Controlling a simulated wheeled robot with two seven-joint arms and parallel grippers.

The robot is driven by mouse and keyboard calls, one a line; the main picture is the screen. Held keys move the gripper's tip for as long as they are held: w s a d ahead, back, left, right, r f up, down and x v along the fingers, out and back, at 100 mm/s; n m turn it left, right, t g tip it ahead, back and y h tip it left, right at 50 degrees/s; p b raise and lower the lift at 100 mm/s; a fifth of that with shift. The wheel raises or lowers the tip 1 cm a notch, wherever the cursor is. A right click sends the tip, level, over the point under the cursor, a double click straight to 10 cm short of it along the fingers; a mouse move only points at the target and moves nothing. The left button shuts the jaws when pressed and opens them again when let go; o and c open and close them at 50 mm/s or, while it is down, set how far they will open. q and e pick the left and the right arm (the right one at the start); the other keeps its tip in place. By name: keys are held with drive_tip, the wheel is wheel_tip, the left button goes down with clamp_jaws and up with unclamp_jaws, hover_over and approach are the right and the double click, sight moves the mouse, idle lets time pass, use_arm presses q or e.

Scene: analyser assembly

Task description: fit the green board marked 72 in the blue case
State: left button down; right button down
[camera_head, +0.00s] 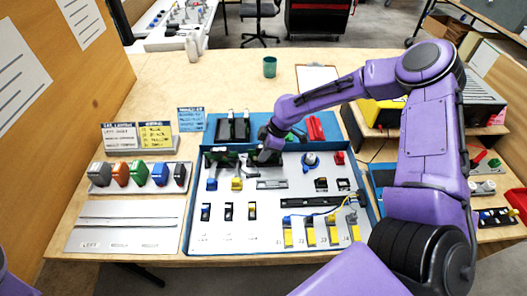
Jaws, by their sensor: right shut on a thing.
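The blue case (186,216) stands open on the bench, with a light panel inside carrying several small parts. My right gripper (257,160) reaches into the case at its back, left of the middle. It is shut on a dark, greenish piece that looks like the green board (229,157), low along the case's back wall. The mark 72 cannot be read, and the arm and fingers hide part of the piece. Whether it is seated cannot be told. My left gripper is out of view.
Left of the case are a row of coloured blocks (137,174), a grey plate (120,224) and label cards (139,137). Behind it are a black double holder (232,128), red pieces (316,128) and a green cup (270,67). The bench behind is mostly clear.

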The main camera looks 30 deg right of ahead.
drive_tip(key=shift+f, duration=0.4)
idle(0.3)
drive_tip(key=c, duration=0.6)
unclamp_jaws()
drive_tip(key=shift+o, duration=0.2)
wheel_tip(320, 180, up, 7)
drive_tip(key=p, duration=0.6)
drive_tip(key=shift+r+p, duration=0.1)
drive_tip(key=shift+p, duration=0.2)
